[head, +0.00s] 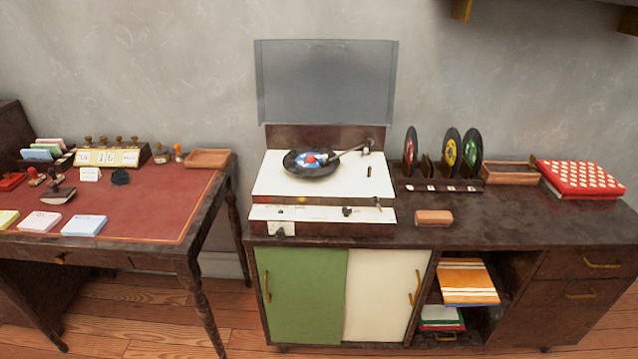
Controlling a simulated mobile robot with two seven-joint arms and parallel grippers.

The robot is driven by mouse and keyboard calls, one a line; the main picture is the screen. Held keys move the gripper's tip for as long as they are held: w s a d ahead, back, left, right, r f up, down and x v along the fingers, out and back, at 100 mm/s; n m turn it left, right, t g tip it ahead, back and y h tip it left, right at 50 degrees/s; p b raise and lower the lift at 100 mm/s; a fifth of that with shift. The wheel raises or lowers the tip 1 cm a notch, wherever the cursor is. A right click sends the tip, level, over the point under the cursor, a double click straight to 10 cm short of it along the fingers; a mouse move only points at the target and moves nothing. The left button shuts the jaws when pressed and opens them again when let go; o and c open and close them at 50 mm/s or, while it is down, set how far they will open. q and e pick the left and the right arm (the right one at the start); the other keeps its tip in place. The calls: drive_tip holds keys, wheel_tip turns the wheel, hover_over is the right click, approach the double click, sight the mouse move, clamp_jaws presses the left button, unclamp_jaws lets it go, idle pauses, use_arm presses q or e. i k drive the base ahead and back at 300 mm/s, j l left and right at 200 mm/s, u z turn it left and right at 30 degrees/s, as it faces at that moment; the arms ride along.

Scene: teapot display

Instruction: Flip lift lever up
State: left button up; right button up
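A white record player (330,182) stands on the dark cabinet, its grey lid (326,82) raised behind it. A small black record (296,168) with a red, white and blue label lies on its platter. The tonearm (345,153) runs from a pivot at the back right, its front end at or above the record's right edge; I cannot tell whether it touches. A small dark upright lever (369,171) stands on the deck, right of the record. It may be the lift lever; its position is too small to read. Neither of my grippers is in view.
Small dark controls (347,211) sit along the player's front. To its right are a rack (440,185) with upright records, a brown block (434,217), a wooden tray (510,174) and a red patterned box (580,180). A red-topped desk (150,205) stands at left.

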sight(375, 198)
drive_tip(key=i+j, duration=0.15)
drive_tip(key=j, duration=0.3)
drive_tip(key=i+j, duration=0.1)
drive_tip(key=j, duration=0.35)
drive_tip(key=i+j, duration=0.15)
drive_tip(key=j, duration=0.25)
drive_tip(key=i+j+z, duration=0.1)
drive_tip(key=j, duration=0.35)
drive_tip(key=i+j, duration=0.1)
drive_tip(key=j, duration=0.35)
drive_tip(key=i+j, duration=0.15)
drive_tip(key=j, duration=0.3)
drive_tip(key=i+j, duration=0.1)
drive_tip(key=j, duration=0.35)
drive_tip(key=z, duration=0.05)
